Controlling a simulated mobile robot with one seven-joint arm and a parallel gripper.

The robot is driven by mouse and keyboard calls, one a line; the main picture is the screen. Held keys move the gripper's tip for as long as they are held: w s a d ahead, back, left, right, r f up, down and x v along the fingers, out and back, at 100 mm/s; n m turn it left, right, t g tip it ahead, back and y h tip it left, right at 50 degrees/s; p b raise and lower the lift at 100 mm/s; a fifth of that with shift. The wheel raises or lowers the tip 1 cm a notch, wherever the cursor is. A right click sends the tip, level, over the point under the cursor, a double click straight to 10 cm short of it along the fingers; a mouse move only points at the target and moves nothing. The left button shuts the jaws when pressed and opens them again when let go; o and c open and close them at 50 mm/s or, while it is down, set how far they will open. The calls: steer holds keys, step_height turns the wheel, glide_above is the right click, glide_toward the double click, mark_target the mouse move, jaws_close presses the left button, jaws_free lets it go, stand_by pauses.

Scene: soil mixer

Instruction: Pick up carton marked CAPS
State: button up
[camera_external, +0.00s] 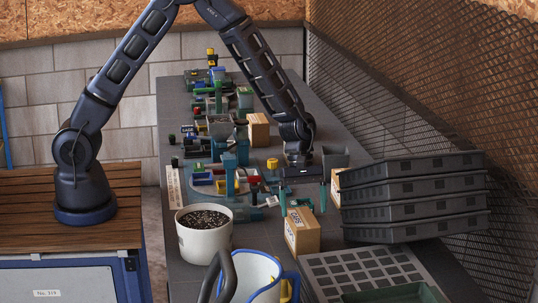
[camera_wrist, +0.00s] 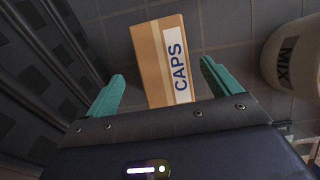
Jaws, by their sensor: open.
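The carton marked CAPS (camera_external: 303,232) is a small brown box with a white label, standing on the grey bench in front of my gripper in the external view. In the wrist view the carton (camera_wrist: 148,62) shows its blue CAPS lettering and lies ahead of and between the two teal fingers. My gripper (camera_external: 303,209) is open and empty, pointing down above the bench just behind the carton. The fingers (camera_wrist: 162,70) appear on either side of the carton's near end in the wrist view. I cannot tell how high the fingertips are above the carton.
Stacked black trays (camera_external: 412,205) stand close to the right. A soil-filled white pot (camera_external: 204,243) stands left of the carton; a pot marked MIX (camera_wrist: 291,55) shows in the wrist view. A jug (camera_external: 258,272) and a cell tray (camera_external: 330,262) are in front. Another carton (camera_external: 259,130) is farther back.

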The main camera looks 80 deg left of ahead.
mark_target(302, 216)
steer(key=shift+s+a+x, duration=0.1)
steer(key=shift+a+x, duration=0.05)
steer(key=shift+x, duration=0.85)
steer(key=shift+s+a+x, duration=0.1)
steer(key=shift+x, duration=0.9)
steer(key=shift+s+a+x, duration=0.1)
steer(key=shift+a+x, duration=0.05)
steer(key=shift+x, duration=0.85)
steer(key=shift+f, duration=0.45)
steer(key=c, duration=1.2)
steer(key=shift+w, duration=0.1)
